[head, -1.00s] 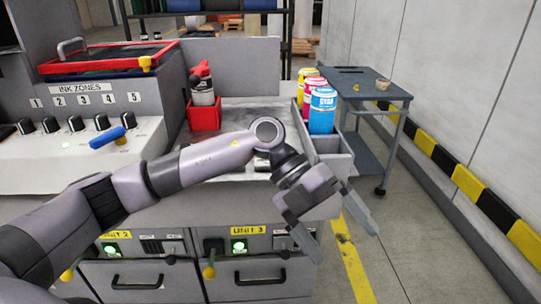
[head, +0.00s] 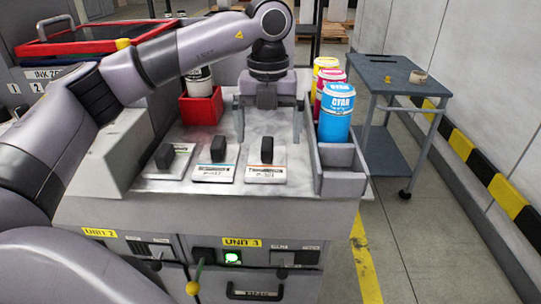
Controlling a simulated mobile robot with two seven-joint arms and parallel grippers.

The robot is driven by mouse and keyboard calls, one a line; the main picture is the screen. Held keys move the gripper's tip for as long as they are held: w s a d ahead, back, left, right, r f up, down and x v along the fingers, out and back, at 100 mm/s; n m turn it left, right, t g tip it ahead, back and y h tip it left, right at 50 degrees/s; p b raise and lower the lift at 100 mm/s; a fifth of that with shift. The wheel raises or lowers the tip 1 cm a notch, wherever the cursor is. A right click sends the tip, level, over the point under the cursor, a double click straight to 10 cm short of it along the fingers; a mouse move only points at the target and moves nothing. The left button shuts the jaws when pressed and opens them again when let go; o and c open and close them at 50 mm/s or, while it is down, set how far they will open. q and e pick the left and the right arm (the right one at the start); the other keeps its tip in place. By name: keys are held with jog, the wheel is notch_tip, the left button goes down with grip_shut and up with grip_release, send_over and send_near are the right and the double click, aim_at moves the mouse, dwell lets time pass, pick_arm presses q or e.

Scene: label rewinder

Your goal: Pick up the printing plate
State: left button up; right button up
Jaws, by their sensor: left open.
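Three flat light plates with labels and upright black grips lie in a row on the metal worktop: a left plate (head: 168,163), a middle plate (head: 215,172) and a right plate (head: 265,174). Their label print is too small to read surely, and I cannot tell which one the task means. My left gripper (head: 268,140) is open and empty, fingers pointing down and spread wide. In the picture its fingertips lie just above and either side of the right plate's grip; the height gap is unclear. My right gripper is out of view.
A grey side bin (head: 340,180) and cyan (head: 336,112), magenta and yellow ink cans stand at the right of the worktop. A red holder (head: 201,108) with a bottle stands behind the plates. A grey cart (head: 400,78) stands further right, across open floor.

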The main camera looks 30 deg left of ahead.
aim_at(266, 148)
pick_arm(q)
jog(key=f, duration=0.4)
jog(key=shift+s, duration=0.4)
jog(key=shift+f, duration=0.55)
jog(key=shift+w, duration=0.1)
jog(key=c, duration=1.1)
jog(key=shift+r, duration=0.1)
